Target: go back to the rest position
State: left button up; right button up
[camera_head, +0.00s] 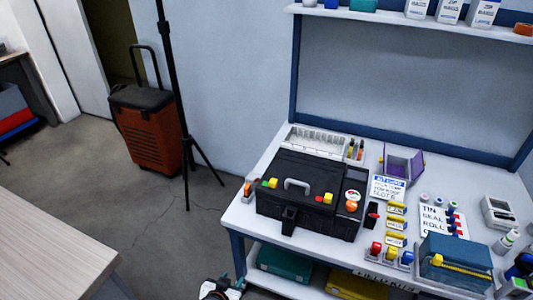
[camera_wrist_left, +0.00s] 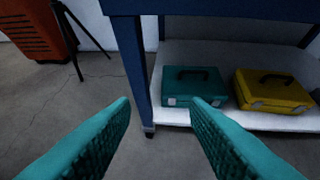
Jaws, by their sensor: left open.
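My left gripper (camera_head: 224,288) shows at the bottom edge of the head view, low in front of the workbench's left leg. In the left wrist view its two teal fingers (camera_wrist_left: 160,122) are spread apart with nothing between them. Beyond them stand the bench's blue leg and the lower shelf. My right gripper is not in view. The workbench (camera_head: 243,215) is right of centre in the head view, with a black case (camera_head: 300,190) on it.
A lower shelf (camera_wrist_left: 178,118) holds a teal case (camera_wrist_left: 193,86) and a yellow case (camera_wrist_left: 272,92). An orange wheeled case (camera_head: 145,128) and a black tripod (camera_head: 185,140) stand by the wall. A wooden table (camera_head: 50,245) is at lower left. Floor between is clear.

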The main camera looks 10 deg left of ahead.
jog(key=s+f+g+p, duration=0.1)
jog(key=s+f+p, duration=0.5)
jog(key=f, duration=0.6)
pick_arm(q)
jog(key=s+a+f+g+p, duration=0.1)
jog(key=s+f+g, duration=0.2)
jog(key=s, duration=1)
jog(key=s+a+f+g+p, duration=0.2)
jog(key=s+f, duration=0.3)
jog(key=s, duration=0.8)
jog(key=s+a+f+m+g+y+p, duration=0.1)
jog(key=s+f+g, duration=0.4)
jog(key=s, duration=0.9)
jog(key=shift+a+p, duration=0.4)
jog(key=shift+p, duration=0.05)
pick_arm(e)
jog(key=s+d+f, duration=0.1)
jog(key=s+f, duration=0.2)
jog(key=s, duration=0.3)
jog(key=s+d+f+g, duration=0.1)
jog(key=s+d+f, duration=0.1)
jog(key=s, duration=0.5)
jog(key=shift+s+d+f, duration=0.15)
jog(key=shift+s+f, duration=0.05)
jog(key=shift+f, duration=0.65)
